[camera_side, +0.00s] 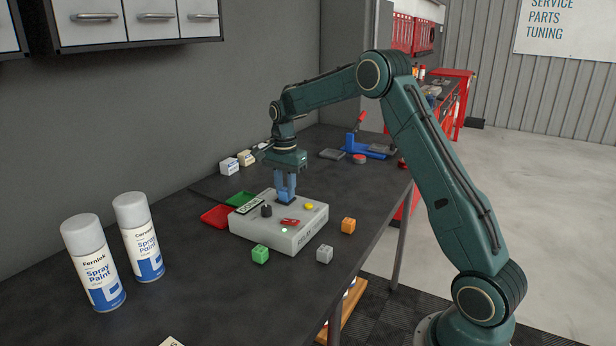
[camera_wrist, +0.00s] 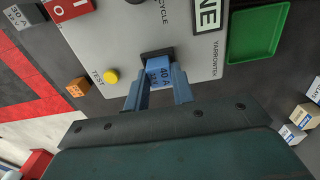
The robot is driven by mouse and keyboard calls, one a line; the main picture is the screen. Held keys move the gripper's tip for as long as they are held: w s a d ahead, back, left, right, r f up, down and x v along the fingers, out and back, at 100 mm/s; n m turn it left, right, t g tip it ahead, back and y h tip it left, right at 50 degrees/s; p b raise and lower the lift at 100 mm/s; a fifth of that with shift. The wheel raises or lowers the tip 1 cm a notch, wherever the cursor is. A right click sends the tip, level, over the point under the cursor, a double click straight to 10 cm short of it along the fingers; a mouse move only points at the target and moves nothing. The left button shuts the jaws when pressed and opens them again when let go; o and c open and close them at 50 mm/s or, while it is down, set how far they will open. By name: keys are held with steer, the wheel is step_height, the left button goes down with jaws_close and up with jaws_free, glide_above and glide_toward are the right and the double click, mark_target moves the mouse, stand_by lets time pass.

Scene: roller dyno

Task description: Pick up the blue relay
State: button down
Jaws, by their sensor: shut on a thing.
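The blue relay (camera_wrist: 159,74), marked 40 A, is between the fingers of my gripper (camera_wrist: 159,92) in the wrist view. The fingers are shut on its sides. It is at the dark socket (camera_wrist: 156,54) on top of the grey tester box (camera_wrist: 113,40). I cannot tell whether the relay is seated in the socket or just above it. In the side view my gripper (camera_side: 286,192) points straight down over the back part of the tester box (camera_side: 285,238), and its fingers mostly hide the relay.
A green relay (camera_side: 260,254), a grey relay (camera_side: 324,254) and an orange relay (camera_side: 348,225) lie around the box. A red tray (camera_side: 215,217) and a green tray (camera_side: 240,199) are left of it. Spray cans (camera_side: 139,240) stand front left. A blue device (camera_side: 366,150) stands behind.

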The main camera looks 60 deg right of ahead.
mark_target(285, 190)
steer(key=shift+r, duration=0.1)
step_height(285, 190, up, 20)
stand_by(0.7)
